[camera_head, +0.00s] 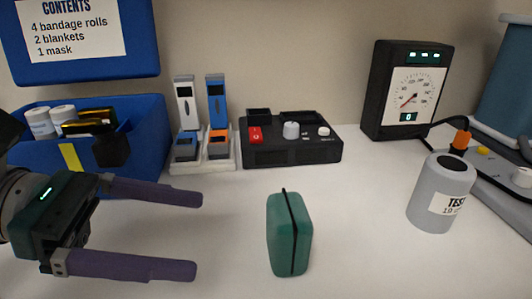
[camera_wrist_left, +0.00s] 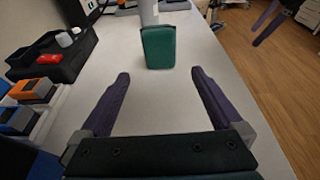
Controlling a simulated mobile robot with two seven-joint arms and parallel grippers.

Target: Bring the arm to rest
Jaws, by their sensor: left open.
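My left gripper (camera_head: 200,235) comes in from the left above the white table (camera_head: 345,265). Its two purple fingers are spread wide with nothing between them. A teal case with a dark band (camera_head: 289,233) stands upright on the table to the right of the fingertips, apart from them. In the left wrist view the open fingers (camera_wrist_left: 160,76) point toward the case (camera_wrist_left: 158,48), which stands beyond them. Part of my right gripper (camera_wrist_left: 268,22), a purple finger, shows at the top right of that view; its opening is not clear.
A blue bin (camera_head: 145,140) with bandage rolls stands behind my left gripper. A white stand (camera_head: 203,162) with blue and grey devices, a black control box (camera_head: 290,153) and a dial meter (camera_head: 378,90) line the back. A grey cylinder (camera_head: 425,205) stands at right. The front middle is clear.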

